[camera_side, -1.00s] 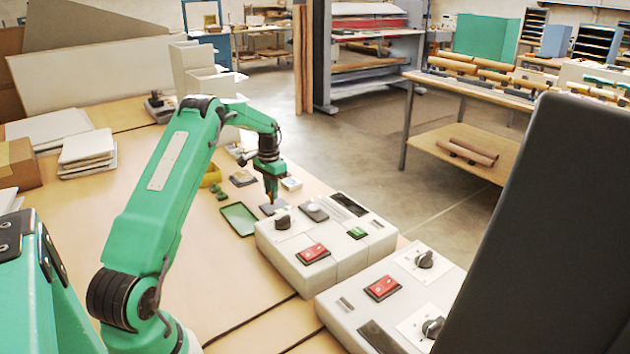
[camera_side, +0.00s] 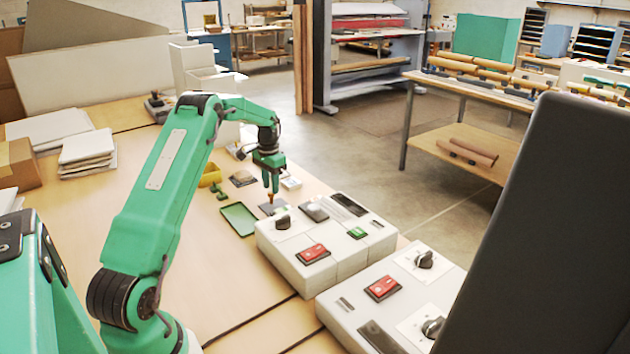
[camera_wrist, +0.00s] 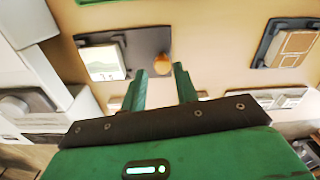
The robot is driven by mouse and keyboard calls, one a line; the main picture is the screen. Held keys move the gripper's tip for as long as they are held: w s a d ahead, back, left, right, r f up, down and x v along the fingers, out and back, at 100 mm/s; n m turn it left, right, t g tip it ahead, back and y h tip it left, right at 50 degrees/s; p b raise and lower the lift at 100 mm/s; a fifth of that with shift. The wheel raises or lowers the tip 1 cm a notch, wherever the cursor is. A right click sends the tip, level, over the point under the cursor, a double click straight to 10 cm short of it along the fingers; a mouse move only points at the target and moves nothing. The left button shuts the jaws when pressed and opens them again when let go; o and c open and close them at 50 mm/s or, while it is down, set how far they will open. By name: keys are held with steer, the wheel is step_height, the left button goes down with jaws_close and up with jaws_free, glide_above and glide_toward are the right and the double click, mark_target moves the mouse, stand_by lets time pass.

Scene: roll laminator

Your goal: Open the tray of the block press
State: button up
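A flat dark grey plate (camera_wrist: 150,40) with an orange-brown round knob (camera_wrist: 162,64) lies on the table in the wrist view. A pale block with a printed face (camera_wrist: 105,62) sits at its left end. In the side view the plate (camera_side: 266,208) is small and lies beside the light grey control box, with the knob (camera_side: 270,198) at my fingertips. My gripper (camera_side: 271,190) points down over it. In the wrist view its two green fingers (camera_wrist: 159,72) are apart, with the knob between or just beyond their tips. Contact cannot be told.
A light grey control box (camera_side: 330,250) with switches stands close to the right of my gripper, and another (camera_side: 385,300) nearer. A green shallow tray (camera_side: 238,219) and a yellow container (camera_side: 210,177) lie to the left. A dark-framed block (camera_wrist: 290,42) lies right in the wrist view.

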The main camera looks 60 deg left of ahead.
steer(key=shift+r, duration=2.85)
steer(key=shift+d+r, duration=0.2)
steer(key=shift+d, duration=0.05)
steer(key=s+d+r+t+y, duration=0.1)
steer(key=s+d+r, duration=0.1)
steer(key=d+r, duration=0.75)
steer(key=s+d+r+t, duration=0.1)
steer(key=s+d+r, duration=0.35)
steer(key=d, duration=0.85)
steer(key=s+d+m+t+h, duration=0.1)
steer(key=s+d+t, duration=0.2)
steer(key=s+d, duration=1.2)
steer(key=shift+s+d+f+m+t, duration=0.3)
steer(key=shift+s+d+f+m, duration=0.1)
steer(key=shift+s, duration=0.65)
